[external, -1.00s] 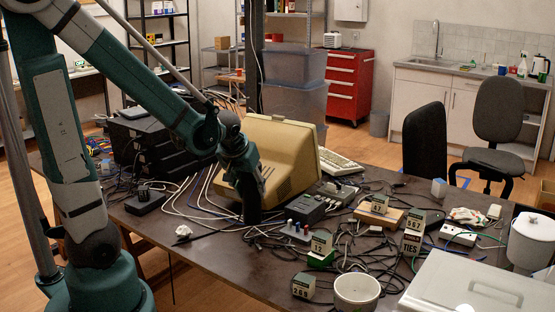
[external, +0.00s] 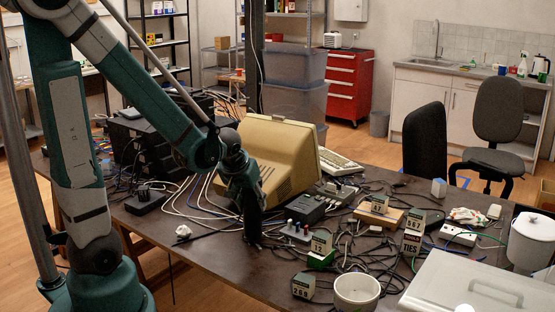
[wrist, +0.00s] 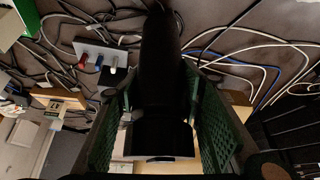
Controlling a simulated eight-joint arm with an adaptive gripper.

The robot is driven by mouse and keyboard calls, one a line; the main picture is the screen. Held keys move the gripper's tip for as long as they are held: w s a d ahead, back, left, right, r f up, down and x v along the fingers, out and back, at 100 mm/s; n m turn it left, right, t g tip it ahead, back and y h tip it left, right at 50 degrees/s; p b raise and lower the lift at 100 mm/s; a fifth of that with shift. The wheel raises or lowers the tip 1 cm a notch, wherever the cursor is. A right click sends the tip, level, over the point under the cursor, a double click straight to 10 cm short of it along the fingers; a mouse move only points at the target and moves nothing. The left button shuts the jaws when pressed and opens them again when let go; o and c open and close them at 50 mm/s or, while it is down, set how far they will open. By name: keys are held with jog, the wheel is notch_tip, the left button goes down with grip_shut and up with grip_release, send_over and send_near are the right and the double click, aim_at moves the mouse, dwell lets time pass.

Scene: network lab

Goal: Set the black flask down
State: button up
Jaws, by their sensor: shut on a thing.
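The black flask (wrist: 160,65) is between the green-padded fingers of my gripper (wrist: 160,90) in the wrist view. In the external view my gripper (external: 250,218) points down over the desk (external: 200,262), in front of the beige monitor. The flask is hard to tell from the dark fingers there. Its lower end is close to the desk top among cables; I cannot tell whether it touches.
The beige monitor (external: 272,160) stands just behind my gripper. A grey box with knobs (external: 296,232), a green-based number block (external: 320,249) and a white bowl (external: 357,292) lie to the right. Loose cables cover much of the desk; the front left is clearer.

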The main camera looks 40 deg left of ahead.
jog(key=shift+f, duration=0.95)
jog(key=shift+f+b, duration=0.1)
jog(key=shift+b, duration=0.25)
jog(key=o, duration=1.2)
jog(key=shift+p+v, duration=2.35)
jog(key=shift+v, duration=3.75)
